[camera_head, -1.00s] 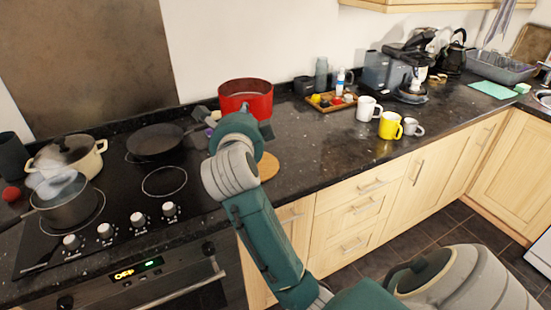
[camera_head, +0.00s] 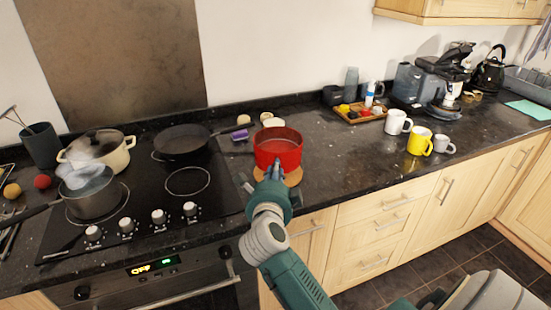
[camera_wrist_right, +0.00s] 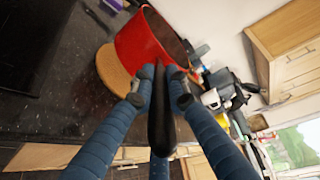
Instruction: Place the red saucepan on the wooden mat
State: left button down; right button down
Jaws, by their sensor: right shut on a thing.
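The red saucepan (camera_head: 278,150) is upright at the mat on the counter, right of the hob. The round wooden mat (camera_head: 293,177) is mostly hidden beneath it; its edge also shows beside the pan in the right wrist view (camera_wrist_right: 112,75). I cannot tell if the pan's base touches the mat. My right gripper (camera_head: 273,172) is shut on the saucepan's black handle, which lies between the fingers (camera_wrist_right: 160,98) in the right wrist view. The red pan body (camera_wrist_right: 140,45) is just ahead of the fingertips. My left gripper is out of view.
A dark frying pan (camera_head: 182,140), a cream pot (camera_head: 118,158) and a grey saucepan (camera_head: 92,200) are on the hob. A purple item (camera_head: 240,136) lies behind the red pan. A wooden tray (camera_head: 362,115), white mug (camera_head: 397,122) and yellow mug (camera_head: 419,142) stand to the right.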

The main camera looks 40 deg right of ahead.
jog(key=shift+f, duration=2.05)
jog(key=c, duration=1.9)
grip_release()
jog(key=shift+f, duration=0.35)
jog(key=shift+o, duration=0.9)
jog(key=shift+s+r, duration=0.1)
